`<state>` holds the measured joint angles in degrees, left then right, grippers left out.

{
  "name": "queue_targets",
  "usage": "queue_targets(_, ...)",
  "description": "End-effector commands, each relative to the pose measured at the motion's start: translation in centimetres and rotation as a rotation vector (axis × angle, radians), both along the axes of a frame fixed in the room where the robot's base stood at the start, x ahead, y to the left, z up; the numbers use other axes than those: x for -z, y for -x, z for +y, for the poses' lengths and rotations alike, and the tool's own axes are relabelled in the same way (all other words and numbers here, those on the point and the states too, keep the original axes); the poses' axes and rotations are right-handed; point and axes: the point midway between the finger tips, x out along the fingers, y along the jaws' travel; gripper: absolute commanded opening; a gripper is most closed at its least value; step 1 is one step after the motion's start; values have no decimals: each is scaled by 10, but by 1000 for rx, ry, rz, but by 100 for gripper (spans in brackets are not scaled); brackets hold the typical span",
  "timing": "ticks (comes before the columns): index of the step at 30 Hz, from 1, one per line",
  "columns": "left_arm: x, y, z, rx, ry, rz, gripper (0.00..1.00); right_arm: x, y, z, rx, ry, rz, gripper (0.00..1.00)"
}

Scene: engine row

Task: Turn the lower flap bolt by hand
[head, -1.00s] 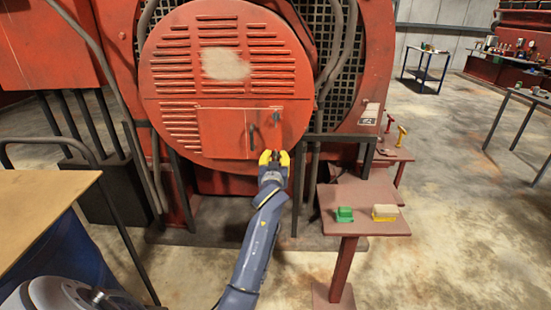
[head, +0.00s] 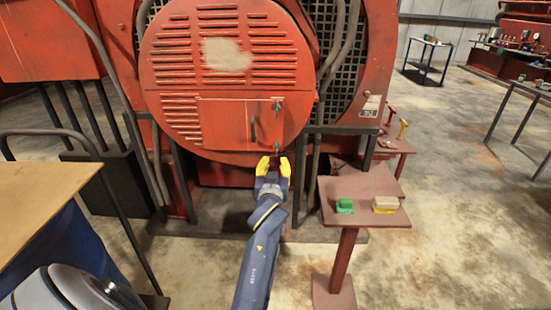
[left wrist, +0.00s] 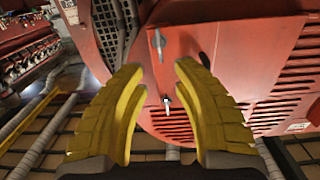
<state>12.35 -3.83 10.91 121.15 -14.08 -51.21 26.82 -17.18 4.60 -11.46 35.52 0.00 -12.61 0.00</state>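The round red cover (head: 190,60) carries a rectangular flap (head: 225,122) low on its face. Two small bolts sit at the flap's right edge: the upper bolt (head: 277,106) and the lower bolt (head: 276,146). My left gripper (head: 273,163) is open and empty just below the lower bolt, apart from it. In the left wrist view the scene looks upside down; the lower bolt (left wrist: 158,42) shows beyond the yellow fingers (left wrist: 155,75), and the upper bolt (left wrist: 167,103) shows between them. My right gripper is not in view.
A dark handle (head: 253,130) stands on the flap left of the bolts. A small red table (head: 350,192) to the right holds a green block (head: 344,206) and a yellow-and-tan block (head: 385,205). Upright pipes and a dark rail flank the cover.

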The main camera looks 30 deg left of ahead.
Motion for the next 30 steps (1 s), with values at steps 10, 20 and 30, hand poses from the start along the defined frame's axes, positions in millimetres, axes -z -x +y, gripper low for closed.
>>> queue_targets(10,0,19,-10,0,0,1,28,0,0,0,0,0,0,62)
queue_targets(20,0,19,-10,0,0,1,28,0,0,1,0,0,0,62)
queue_targets(30,9,4,-21,49,-47,5,28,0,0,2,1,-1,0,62)
